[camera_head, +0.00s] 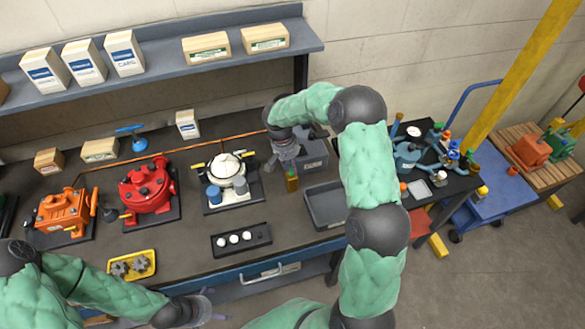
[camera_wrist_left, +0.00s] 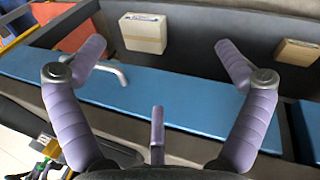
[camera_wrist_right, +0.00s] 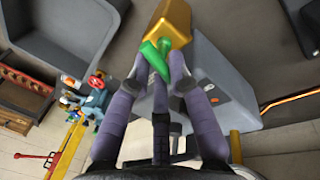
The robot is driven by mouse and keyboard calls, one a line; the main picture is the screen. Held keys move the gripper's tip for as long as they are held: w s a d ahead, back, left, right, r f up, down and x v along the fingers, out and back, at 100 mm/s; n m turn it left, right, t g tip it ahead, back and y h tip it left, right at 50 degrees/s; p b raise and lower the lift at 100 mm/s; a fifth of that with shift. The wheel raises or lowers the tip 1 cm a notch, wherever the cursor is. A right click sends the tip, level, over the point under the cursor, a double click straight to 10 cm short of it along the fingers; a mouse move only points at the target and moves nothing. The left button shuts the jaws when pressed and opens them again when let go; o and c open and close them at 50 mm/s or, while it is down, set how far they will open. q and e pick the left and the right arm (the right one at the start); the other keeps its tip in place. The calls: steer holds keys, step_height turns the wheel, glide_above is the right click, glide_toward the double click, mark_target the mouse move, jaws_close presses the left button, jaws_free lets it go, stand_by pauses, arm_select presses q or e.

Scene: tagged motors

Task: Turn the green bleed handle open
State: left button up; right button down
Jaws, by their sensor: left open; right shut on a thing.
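The green bleed handle (camera_wrist_right: 157,60) shows in the right wrist view, set on a yellow brass-coloured block (camera_wrist_right: 168,22). My right gripper (camera_wrist_right: 158,74) is shut on the green handle, its purple fingers on both sides of it. In the head view the brass-coloured block (camera_head: 292,184) stands upright on the bench, just below my right gripper (camera_head: 289,163); the handle is mostly hidden there by the fingers. My left gripper (camera_head: 207,306) is open and empty in front of the bench; its spread fingers also show in the left wrist view (camera_wrist_left: 157,65).
A grey box (camera_head: 312,152) stands close beside the block, and a grey tray (camera_head: 325,222) lies to its right. A white pump (camera_head: 228,172) with blue-grey canisters is to the left. Red (camera_head: 148,188) and orange (camera_head: 62,212) motors stand further left. A drawer handle (camera_head: 270,274) juts from the bench front.

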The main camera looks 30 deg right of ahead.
steer(key=shift+a+f+n+t+b, duration=0.15)
steer(key=shift+n+t+b, duration=0.3)
steer(key=shift+n, duration=1.55)
steer(key=c, duration=1.1)
jaws_free()
steer(key=shift+w+r, duration=0.1)
steer(key=shift+r, duration=0.15)
steer(key=shift+r, duration=0.25)
step_height(320, 180, up, 11)
steer(key=a, duration=0.2)
steer(key=shift+w+a, duration=0.2)
steer(key=shift+w, duration=0.05)
